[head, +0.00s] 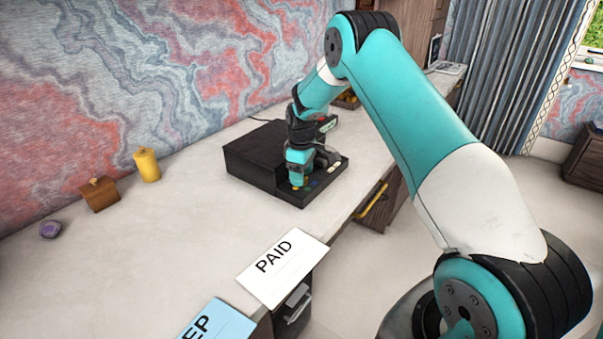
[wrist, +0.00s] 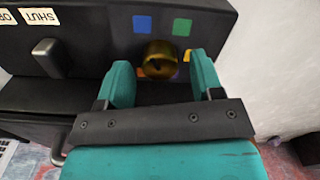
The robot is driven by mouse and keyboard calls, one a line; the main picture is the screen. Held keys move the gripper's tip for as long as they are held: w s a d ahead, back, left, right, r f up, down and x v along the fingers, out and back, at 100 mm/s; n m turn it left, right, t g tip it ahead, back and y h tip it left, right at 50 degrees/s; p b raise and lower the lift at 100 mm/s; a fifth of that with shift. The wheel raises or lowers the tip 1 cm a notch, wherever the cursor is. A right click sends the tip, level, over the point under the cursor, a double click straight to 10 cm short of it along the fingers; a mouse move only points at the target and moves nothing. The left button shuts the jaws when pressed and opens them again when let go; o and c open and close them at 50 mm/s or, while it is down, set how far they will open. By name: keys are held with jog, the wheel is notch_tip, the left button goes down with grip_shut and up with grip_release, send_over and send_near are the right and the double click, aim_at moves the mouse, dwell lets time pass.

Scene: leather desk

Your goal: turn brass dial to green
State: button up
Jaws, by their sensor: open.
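The brass dial (wrist: 158,52) is on the black panel in the wrist view, with a dark mark low on its face. Which patch it points to I cannot tell. A green patch (wrist: 182,27) is above and right of it, a blue patch (wrist: 142,24) above and left. A yellow patch (wrist: 187,56) is to its right, and some orange shows below it. My gripper (wrist: 161,62) is open, one finger on each side of the dial; contact is not clear. In the head view my gripper (head: 299,172) is over the black box (head: 250,162) and hides the dial.
A lever (wrist: 46,57) with a SHUT label (wrist: 41,17) is on the same panel, left of the dial. On the desk (head: 150,250) are a yellow candle (head: 147,166), a wooden box (head: 100,195), a purple object (head: 50,229), a PAID card (head: 283,267) and a blue card (head: 217,322).

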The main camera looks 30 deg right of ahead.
jog(key=shift+f, duration=0.2)
jog(key=c, duration=0.9)
jog(key=shift+m, duration=0.3)
jog(key=m, duration=0.5)
jog(key=shift+w+d, duration=0.1)
jog(key=m, duration=0.6)
jog(key=shift+d+r, duration=0.1)
